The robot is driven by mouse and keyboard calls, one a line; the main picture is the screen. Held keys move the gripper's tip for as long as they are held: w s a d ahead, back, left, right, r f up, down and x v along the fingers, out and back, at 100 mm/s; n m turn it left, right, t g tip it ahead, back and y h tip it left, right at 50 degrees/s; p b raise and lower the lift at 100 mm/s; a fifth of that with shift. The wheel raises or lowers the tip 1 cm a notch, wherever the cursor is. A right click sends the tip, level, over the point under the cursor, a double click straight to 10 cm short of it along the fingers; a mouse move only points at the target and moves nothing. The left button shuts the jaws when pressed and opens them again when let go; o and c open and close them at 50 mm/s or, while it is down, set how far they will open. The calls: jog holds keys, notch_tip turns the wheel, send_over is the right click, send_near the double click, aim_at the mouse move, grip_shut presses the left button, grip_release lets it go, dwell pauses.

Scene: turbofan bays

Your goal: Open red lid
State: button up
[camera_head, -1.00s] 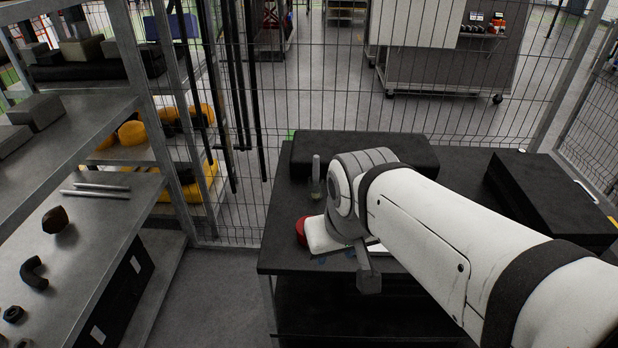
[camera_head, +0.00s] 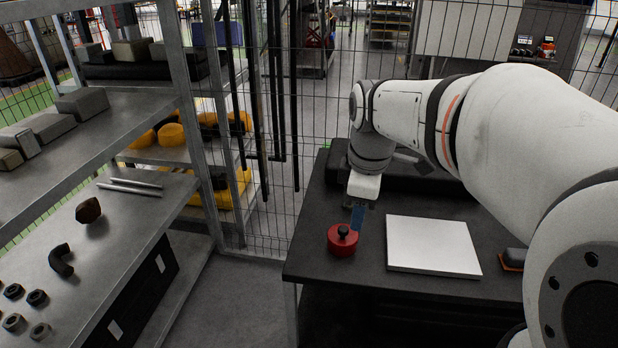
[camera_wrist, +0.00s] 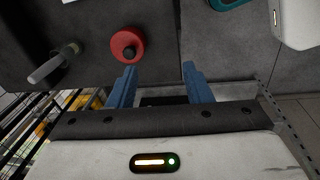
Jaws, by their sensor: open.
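The red lid (camera_head: 342,241) is a round red piece with a black knob on top, on the dark table (camera_head: 310,262) near its left end. In the wrist view the red lid (camera_wrist: 127,45) lies ahead of my gripper, nearer the left finger. My gripper (camera_head: 357,215) is just behind and above the lid in the head view. In the wrist view its two blue fingers (camera_wrist: 158,85) are spread apart with nothing between them. The fingers appear clear of the lid. Whether the lid sits on a container is unclear.
A white flat panel (camera_head: 433,245) lies on the table right of the lid. An orange-edged dark object (camera_head: 513,259) lies further right. A grey-handled object (camera_wrist: 52,64) is left of the lid in the wrist view. A metal shelf (camera_head: 80,245) and wire fence stand to the left.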

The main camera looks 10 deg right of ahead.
aim_at(343, 227)
jog(key=w+f+n+b, duration=0.1)
jog(key=w+n, duration=0.1)
jog(key=w+f+n+b, duration=0.1)
jog(key=w+f+n, duration=0.1)
jog(key=w+n, duration=0.1)
jog(key=w+f+n+g+b, duration=0.1)
jog(key=w+n, duration=0.2)
jog(key=shift+f, duration=0.25)
jog(key=shift+w+f+n+b, duration=0.3)
jog(key=shift+w+n+b, duration=0.15)
jog(key=shift+w+n, duration=0.35)
notch_tip(343, 227, down, 8)
jog(key=shift+s+r, duration=0.15)
jog(key=shift+r, duration=0.05)
jog(key=shift+c, duration=0.2)
jog(key=shift+r, duration=0.1)
grip_shut()
